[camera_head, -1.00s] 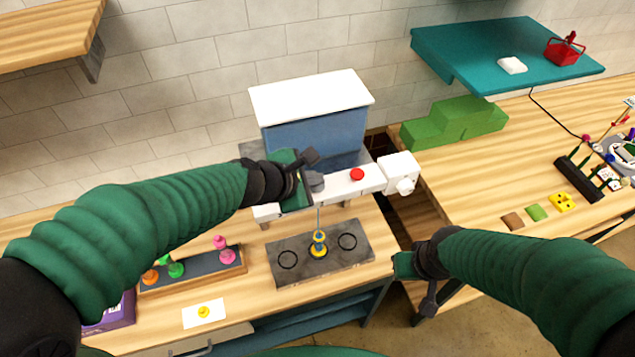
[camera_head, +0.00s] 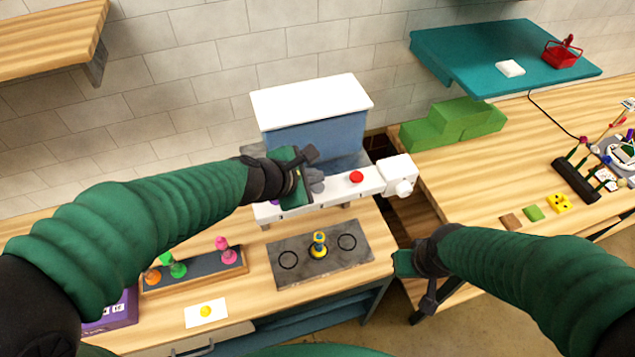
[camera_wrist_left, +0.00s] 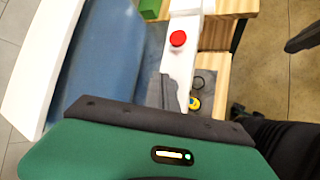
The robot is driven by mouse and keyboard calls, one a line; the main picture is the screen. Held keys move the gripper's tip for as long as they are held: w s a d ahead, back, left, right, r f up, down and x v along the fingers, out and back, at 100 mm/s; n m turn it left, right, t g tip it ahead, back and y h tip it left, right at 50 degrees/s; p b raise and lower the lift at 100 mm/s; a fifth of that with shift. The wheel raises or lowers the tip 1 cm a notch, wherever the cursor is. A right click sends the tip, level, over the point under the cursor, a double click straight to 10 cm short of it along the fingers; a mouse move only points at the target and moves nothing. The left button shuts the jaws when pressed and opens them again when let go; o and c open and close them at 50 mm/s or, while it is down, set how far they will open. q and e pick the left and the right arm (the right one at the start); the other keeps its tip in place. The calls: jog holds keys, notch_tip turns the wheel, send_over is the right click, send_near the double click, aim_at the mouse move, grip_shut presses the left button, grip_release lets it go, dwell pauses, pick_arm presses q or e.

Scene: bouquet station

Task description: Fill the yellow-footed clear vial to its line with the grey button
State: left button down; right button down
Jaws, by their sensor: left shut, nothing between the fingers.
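The yellow-footed clear vial (camera_head: 318,246) stands upright on the middle ring of the grey slab, below the white dispenser bar (camera_head: 345,190). Some blue shows in it; its line and exact level are too small to read. The vial's yellow part (camera_wrist_left: 194,103) also shows in the left wrist view. My left gripper (camera_head: 316,180) is shut and empty, over the middle of the bar. I cannot make out the grey button, which the gripper may hide. A red button (camera_head: 356,177) and part of a purple button (camera_head: 275,202) show on the bar. My right gripper (camera_head: 427,300) hangs right of the bench.
A rack (camera_head: 195,272) with orange, green and pink-footed vials stands at left. A white card (camera_head: 206,313) with a yellow mark lies in front. Two empty rings flank the vial. A blue tank (camera_head: 315,133) stands behind the bar. Green blocks (camera_head: 455,125) lie on the right table.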

aim_at(315, 189)
pick_arm(q)
notch_tip(315, 189, up, 5)
jog(key=p, duration=0.5)
jog(key=shift+r, duration=0.1)
dwell(0.3)
dwell(0.7)
